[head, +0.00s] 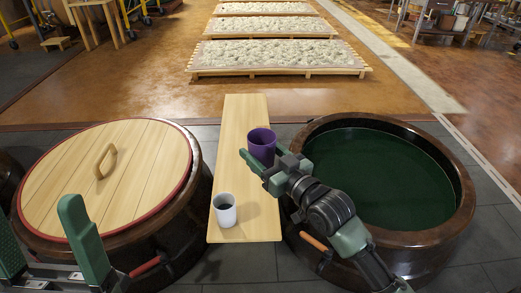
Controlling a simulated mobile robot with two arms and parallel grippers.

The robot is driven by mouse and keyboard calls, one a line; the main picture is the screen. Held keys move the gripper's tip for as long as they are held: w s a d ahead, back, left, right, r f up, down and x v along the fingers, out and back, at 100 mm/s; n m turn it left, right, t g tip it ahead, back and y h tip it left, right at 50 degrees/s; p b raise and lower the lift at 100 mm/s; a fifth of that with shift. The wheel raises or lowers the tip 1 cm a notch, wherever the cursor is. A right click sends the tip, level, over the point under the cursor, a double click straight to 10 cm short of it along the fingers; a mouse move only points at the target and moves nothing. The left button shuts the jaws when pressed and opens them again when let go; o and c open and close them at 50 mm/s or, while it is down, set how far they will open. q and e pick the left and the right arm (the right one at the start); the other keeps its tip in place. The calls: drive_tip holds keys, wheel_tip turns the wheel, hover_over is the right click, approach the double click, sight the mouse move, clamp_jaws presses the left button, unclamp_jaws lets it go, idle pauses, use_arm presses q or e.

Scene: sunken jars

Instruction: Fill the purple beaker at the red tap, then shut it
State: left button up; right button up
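The purple beaker (261,137) is upright over the far half of the wooden plank between two sunken jars. My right gripper (262,157) is at it, one green finger across its lower front; the other finger is mostly hidden. I cannot tell whether the fingers press on it or whether its base rests on the plank. A red tap handle (147,267) shows at the front right of the left jar. An orange-brown tap handle (314,241) shows at the front left of the right jar. My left gripper (48,240) is open and empty at the lower left.
The left jar has a wooden lid (135,175) with a handle. The right jar (463,190) is open, with dark green inside. Low beds of pale material lie beyond.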

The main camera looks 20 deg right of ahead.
wheel_tip(320, 180, up, 2)
drive_tip(key=shift+r+p, duration=0.15)
drive_tip(key=shift+p, duration=1)
use_arm(q)
drive_tip(key=w+d+f+g+y, duration=0.1)
drive_tip(key=w+f+g+y, duration=0.1)
drive_tip(key=w+g, duration=0.3)
drive_tip(key=w+f, duration=0.1)
drive_tip(key=w, duration=0.2)
drive_tip(key=shift+d+f, duration=0.25)
drive_tip(key=shift+f, duration=0.05)
drive_tip(key=shift+h, duration=0.3)
